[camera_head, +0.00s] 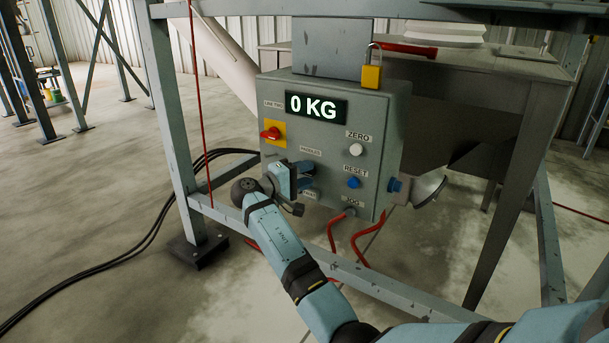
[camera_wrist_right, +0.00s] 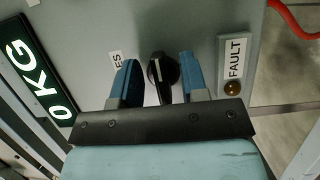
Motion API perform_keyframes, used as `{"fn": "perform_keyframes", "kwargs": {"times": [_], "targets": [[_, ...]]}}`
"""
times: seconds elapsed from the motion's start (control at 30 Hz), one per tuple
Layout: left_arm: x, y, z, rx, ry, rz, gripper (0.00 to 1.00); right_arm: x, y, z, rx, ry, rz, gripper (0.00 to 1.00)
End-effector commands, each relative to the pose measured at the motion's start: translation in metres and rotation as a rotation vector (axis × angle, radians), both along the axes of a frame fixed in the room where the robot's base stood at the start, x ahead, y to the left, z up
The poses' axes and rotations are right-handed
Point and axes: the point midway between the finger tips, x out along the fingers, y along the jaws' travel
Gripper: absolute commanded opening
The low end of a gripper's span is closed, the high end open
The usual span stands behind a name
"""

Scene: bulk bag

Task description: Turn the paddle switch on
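The paddle switch (camera_wrist_right: 162,72) is a black knob with a pale line, on the face of the grey control box (camera_head: 385,110). In the head view it is hidden behind my right gripper (camera_head: 304,175). In the right wrist view my right gripper (camera_wrist_right: 160,82) has its two blue fingers apart, one on each side of the knob. Narrow gaps seem to show between fingers and knob, so I see no firm hold. A partly hidden label ending in "ES" is beside the left finger. My left gripper is not in view.
The box carries a "0 KG" display (camera_head: 316,106), a red rotary switch (camera_head: 270,133) on yellow, a white ZERO button (camera_head: 356,150), a blue RESET button (camera_head: 354,183) and a yellow padlock (camera_head: 372,77). A FAULT lamp (camera_wrist_right: 233,89) is right of the fingers. Red cables hang below.

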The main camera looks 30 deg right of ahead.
Motion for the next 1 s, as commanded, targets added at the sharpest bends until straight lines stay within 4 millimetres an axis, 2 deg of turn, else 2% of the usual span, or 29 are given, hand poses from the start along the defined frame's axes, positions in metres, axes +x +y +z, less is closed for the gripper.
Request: {"fn": "perform_keyframes", "kwargs": {"times": [0.13, 0.23, 0.4, 0.7, 0.83, 1.0], "targets": [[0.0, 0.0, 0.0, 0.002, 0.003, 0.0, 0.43, 0.0, 0.003, 0.0, 0.0, 0.001, 0.0, 0.4], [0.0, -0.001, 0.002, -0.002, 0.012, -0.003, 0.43, 0.0, 0.013, 0.002, 0.001, 0.001, 0.001, 0.4], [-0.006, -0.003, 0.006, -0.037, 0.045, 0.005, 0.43, 0.001, 0.048, 0.004, 0.002, 0.003, 0.003, 0.4], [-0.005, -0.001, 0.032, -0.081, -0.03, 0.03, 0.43, 0.0, 0.112, 0.003, 0.001, 0.002, 0.001, 0.4], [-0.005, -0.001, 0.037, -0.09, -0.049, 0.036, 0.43, 0.0, 0.129, 0.002, 0.001, 0.001, 0.001, 0.4], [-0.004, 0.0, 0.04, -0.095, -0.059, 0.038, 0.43, 0.0, 0.138, 0.001, 0.0, 0.0, 0.0, 0.4]]}}
